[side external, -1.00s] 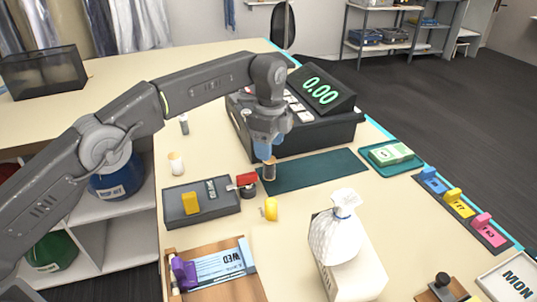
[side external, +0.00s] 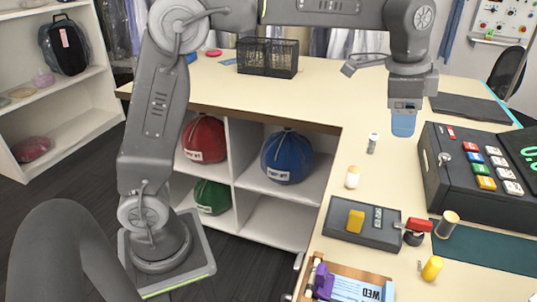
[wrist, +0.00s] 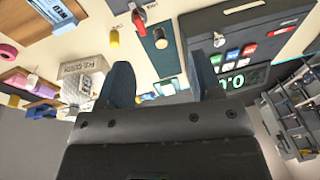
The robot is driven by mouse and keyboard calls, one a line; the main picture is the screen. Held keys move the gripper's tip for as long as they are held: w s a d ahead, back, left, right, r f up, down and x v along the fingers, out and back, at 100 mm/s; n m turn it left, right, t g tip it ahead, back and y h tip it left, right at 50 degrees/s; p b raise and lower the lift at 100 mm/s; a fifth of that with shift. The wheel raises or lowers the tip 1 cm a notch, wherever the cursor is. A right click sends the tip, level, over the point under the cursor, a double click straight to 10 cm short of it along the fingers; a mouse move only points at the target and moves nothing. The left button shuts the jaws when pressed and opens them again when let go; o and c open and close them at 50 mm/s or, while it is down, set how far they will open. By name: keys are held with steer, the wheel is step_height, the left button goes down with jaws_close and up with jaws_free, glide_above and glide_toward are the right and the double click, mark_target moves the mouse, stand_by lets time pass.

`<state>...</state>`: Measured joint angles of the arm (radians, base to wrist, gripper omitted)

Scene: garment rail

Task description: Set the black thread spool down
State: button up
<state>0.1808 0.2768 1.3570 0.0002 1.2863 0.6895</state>
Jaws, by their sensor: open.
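The black thread spool (side external: 447,224) stands at the left end of the dark green mat (side external: 490,250), its pale tan end up, beside a red-handled item (side external: 418,225). It seems to be the dark round thing near the top middle of the wrist view (wrist: 160,38). My gripper (side external: 403,125) is open and empty, well above the counter and apart from the spool. Its two blue fingers are spread wide in the wrist view (wrist: 160,88), with nothing between them.
A cash register (side external: 480,165) stands right of my gripper. A white spool (side external: 352,177), a grey spool (side external: 372,143) and a yellow spool (side external: 432,268) stand on the counter. A mesh basket (side external: 267,57) is at the back.

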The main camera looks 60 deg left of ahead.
steer(key=s+a+n+t, duration=0.1)
steer(key=s+a+n, duration=0.2)
steer(key=s, duration=0.4)
steer(key=s+a+n+t, duration=0.1)
steer(key=s+a+n, duration=0.15)
steer(key=s, duration=0.45)
steer(key=s+a+f+n, duration=0.1)
steer(key=s+f+n, duration=0.1)
steer(key=s, duration=0.3)
steer(key=s+a+f+n+t, duration=0.1)
steer(key=s+a+f+n, duration=0.1)
steer(key=s+f, duration=0.2)
steer(key=shift+s+f, duration=0.4)
steer(key=shift+s, duration=0.8)
